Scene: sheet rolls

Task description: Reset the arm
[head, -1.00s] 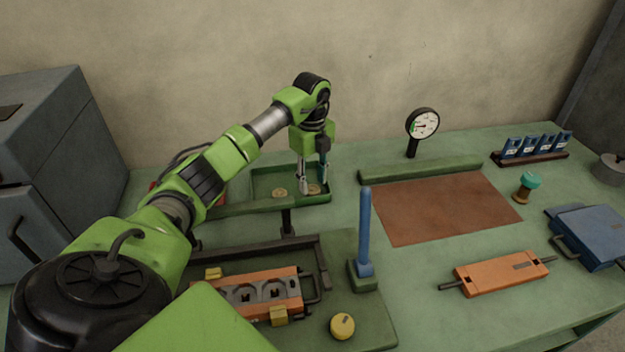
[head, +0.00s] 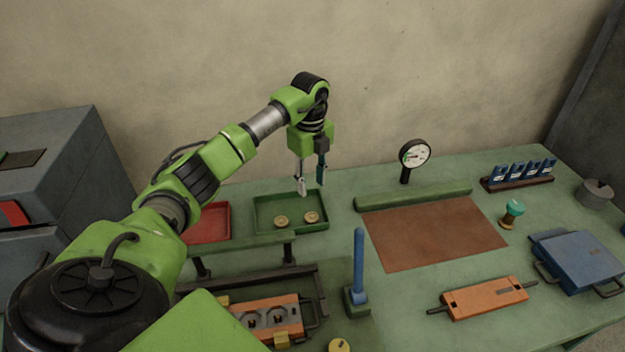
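My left gripper (head: 311,184) hangs pointing down above the back rim of the green tray (head: 262,226). Its two fingers are apart with nothing between them. Two small round tan pieces (head: 281,222) and (head: 311,217) lie in the tray, below the fingertips. My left arm reaches in from the left, bent at the elbow. My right gripper does not show.
A red tray (head: 222,222) sits left of the green one. A blue post (head: 358,262), an orange fixture (head: 266,318) and an orange handled block (head: 485,298) stand nearer. A dial gauge (head: 414,155) stands behind the bare brown mat (head: 432,234). A blue case (head: 580,262) lies right.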

